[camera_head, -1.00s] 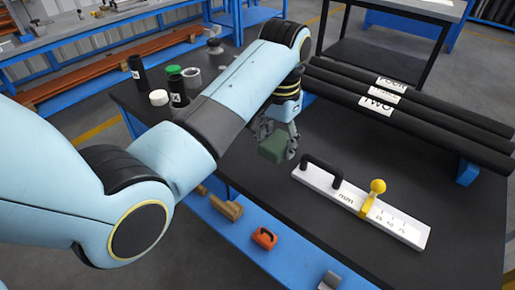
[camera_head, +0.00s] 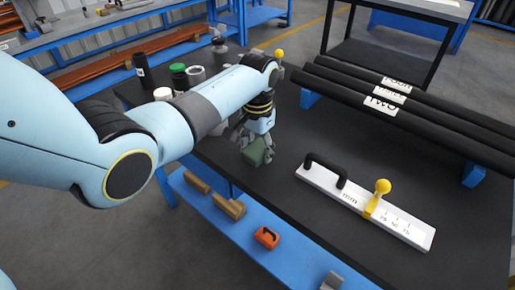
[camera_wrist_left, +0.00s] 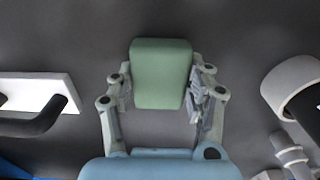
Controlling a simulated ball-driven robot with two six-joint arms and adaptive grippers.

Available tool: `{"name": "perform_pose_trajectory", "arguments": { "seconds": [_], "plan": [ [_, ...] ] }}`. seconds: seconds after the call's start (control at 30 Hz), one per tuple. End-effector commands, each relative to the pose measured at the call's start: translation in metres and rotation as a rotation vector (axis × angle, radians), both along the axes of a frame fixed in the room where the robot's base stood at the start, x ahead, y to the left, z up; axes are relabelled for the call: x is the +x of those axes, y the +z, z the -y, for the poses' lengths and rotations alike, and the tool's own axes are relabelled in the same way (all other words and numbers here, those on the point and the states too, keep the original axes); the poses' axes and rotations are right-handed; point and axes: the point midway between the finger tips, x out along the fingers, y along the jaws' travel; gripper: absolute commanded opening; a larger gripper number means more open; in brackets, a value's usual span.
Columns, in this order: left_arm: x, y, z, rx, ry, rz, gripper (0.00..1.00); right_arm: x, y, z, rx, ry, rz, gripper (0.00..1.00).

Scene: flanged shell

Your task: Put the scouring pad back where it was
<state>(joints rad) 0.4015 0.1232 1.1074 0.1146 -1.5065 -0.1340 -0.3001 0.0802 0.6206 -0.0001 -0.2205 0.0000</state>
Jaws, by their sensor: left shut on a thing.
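The scouring pad is a green block (camera_head: 257,152) held at the tips of my left gripper (camera_head: 252,138), over the dark tabletop near its front edge. In the left wrist view the green pad (camera_wrist_left: 161,75) sits between the two fingers of the gripper (camera_wrist_left: 162,98), which are shut on it. The pad's underside is hidden, so I cannot tell whether it touches the table. My right gripper does not show.
A white gauge board (camera_head: 365,205) with a black handle and yellow slider lies to the right. Black pipes (camera_head: 400,110) lie behind it. Several cylinders, one green-topped (camera_head: 178,68), stand at the back left. A blue shelf (camera_head: 215,208) runs along the front.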

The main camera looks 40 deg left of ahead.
Motion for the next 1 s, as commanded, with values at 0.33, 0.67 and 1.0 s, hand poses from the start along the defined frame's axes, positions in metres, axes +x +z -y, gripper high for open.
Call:
{"name": "perform_pose_trajectory", "arguments": {
  "seconds": [0.33, 0.67, 1.0],
  "plan": [
    [0.000, -0.002, 0.000, 0.000, 0.000, 0.000, 0.74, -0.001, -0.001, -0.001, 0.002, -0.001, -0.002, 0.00],
    [0.000, 0.005, 0.000, 0.001, 0.000, 0.002, 0.74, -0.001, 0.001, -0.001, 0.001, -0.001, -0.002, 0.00],
    [0.001, 0.075, 0.000, 0.002, 0.000, 0.005, 0.74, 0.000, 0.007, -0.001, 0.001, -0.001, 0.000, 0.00]
  ]
}}
